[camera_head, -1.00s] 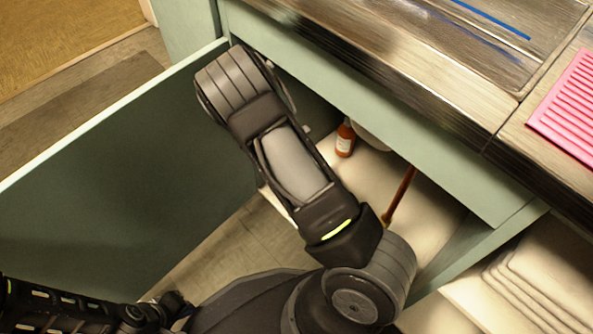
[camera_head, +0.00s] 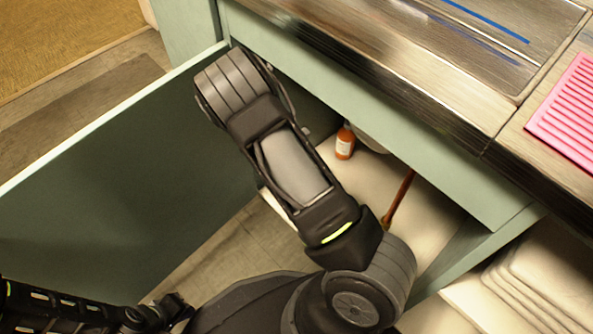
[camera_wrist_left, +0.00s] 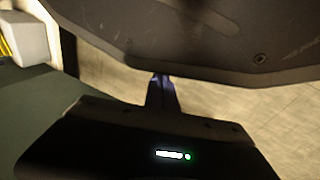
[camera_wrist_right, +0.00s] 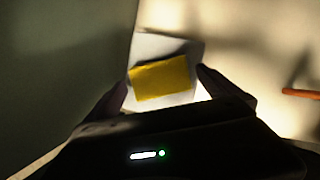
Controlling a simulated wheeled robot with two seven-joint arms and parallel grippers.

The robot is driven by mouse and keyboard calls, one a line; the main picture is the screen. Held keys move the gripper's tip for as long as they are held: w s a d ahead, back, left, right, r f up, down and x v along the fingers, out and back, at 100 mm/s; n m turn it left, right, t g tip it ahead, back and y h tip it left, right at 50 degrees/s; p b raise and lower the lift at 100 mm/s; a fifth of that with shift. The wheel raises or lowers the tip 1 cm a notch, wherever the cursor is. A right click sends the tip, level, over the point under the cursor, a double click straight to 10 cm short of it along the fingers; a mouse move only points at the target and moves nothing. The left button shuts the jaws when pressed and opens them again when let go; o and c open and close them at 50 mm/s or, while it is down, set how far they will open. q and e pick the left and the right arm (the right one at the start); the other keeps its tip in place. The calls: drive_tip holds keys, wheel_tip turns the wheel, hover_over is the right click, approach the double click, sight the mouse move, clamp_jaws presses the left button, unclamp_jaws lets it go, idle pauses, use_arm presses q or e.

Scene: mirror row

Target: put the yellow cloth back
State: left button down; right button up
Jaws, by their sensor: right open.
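The yellow cloth (camera_wrist_right: 160,77) shows in the right wrist view, lying flat against a pale, white block or panel (camera_wrist_right: 165,45). My right gripper (camera_wrist_right: 161,80) is open, with one finger on each side of the cloth's near part in that view. I cannot tell whether the fingers touch it. In the head view my right arm covers the cloth and the right gripper. My left gripper (camera_head: 172,312) is low at the left of the head view, outside the cabinet. Its fingers (camera_wrist_left: 161,95) are together and empty in the left wrist view.
A green cabinet door (camera_head: 120,190) stands open at left. On the pale shelf (camera_head: 435,215) are an orange bottle (camera_head: 345,142) and a brown stick handle (camera_head: 399,198). A metal counter (camera_head: 420,60) overhangs it, with a pink ribbed mat (camera_head: 570,115). Folded white cloths (camera_head: 545,275) lie at lower right.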

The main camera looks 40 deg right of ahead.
use_arm(q)
wheel_tip(320, 180, up, 6)
drive_tip(key=s+p, duration=0.1)
drive_tip(key=p, duration=0.4)
drive_tip(key=shift+r, duration=0.15)
use_arm(e)
drive_tip(key=v, duration=1.1)
drive_tip(key=shift+r, duration=0.35)
use_arm(q)
drive_tip(key=shift+a, duration=0.1)
use_arm(e)
drive_tip(key=shift+a+f, duration=0.1)
drive_tip(key=shift+a, duration=0.1)
